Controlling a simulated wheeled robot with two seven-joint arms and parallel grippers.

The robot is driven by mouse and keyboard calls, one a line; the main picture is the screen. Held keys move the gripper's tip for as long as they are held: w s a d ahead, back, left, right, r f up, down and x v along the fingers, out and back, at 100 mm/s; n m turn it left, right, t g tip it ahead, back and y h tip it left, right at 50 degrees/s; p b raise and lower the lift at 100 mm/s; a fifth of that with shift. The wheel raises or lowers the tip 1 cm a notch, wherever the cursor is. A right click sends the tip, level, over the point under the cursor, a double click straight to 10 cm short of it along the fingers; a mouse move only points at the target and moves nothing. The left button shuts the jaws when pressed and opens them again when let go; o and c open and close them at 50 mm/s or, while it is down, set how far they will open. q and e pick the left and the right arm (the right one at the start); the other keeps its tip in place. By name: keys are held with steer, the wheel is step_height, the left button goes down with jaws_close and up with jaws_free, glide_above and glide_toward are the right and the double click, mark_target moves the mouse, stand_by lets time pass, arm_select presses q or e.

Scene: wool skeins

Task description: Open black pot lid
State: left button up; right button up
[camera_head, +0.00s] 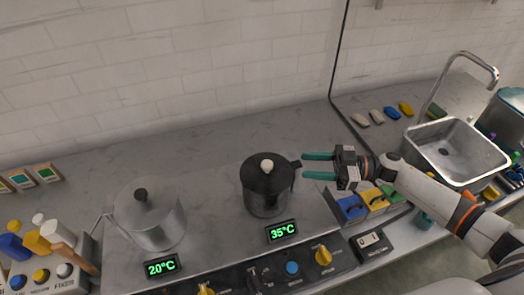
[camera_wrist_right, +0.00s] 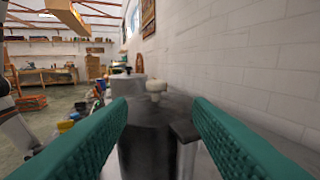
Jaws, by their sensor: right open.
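The black pot (camera_head: 266,190) stands on the grey counter, upright, behind the 35°C display. Its black lid (camera_head: 262,173) is on it, with a pale round knob (camera_head: 267,165) on top. My right gripper (camera_head: 304,165) is open just right of the pot, its green fingers pointing left toward it near the lid's height. In the right wrist view the pot (camera_wrist_right: 145,145) and its pale knob (camera_wrist_right: 155,87) show between the spread fingers, with the pot's handle (camera_wrist_right: 186,135) near the right finger. Nothing is between the fingertips that I can see held. My left gripper is not in view.
A silver pot (camera_head: 150,220) with a dark knob stands left, behind the 20°C display (camera_head: 162,267). Knobs line the front panel (camera_head: 292,270). Blue and yellow blocks (camera_head: 362,203) sit below my right gripper. A sink (camera_head: 455,150) is at right. The counter behind the pots is clear.

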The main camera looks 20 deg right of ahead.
mark_target(267, 163)
steer(key=x, duration=0.1)
steer(key=p+x, duration=0.1)
steer(key=x, duration=0.1)
steer(key=s+r+p+x, duration=0.1)
steer(key=x, duration=0.1)
steer(key=shift+w+a, duration=0.15)
steer(key=shift+a, duration=0.25)
steer(key=x, duration=0.1)
steer(key=p+x, duration=0.1)
steer(key=x, duration=0.1)
steer(key=p+x, duration=0.1)
steer(key=x, duration=0.1)
steer(key=shift+w+f, duration=0.25)
steer(key=shift+f, duration=0.05)
steer(key=shift+w+a, duration=0.1)
steer(key=shift+a, duration=0.3)
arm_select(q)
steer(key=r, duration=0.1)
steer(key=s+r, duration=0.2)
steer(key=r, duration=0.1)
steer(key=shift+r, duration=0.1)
arm_select(e)
steer(key=shift+f, duration=0.1)
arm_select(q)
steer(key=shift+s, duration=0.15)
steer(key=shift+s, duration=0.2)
arm_select(e)
jaws_close()
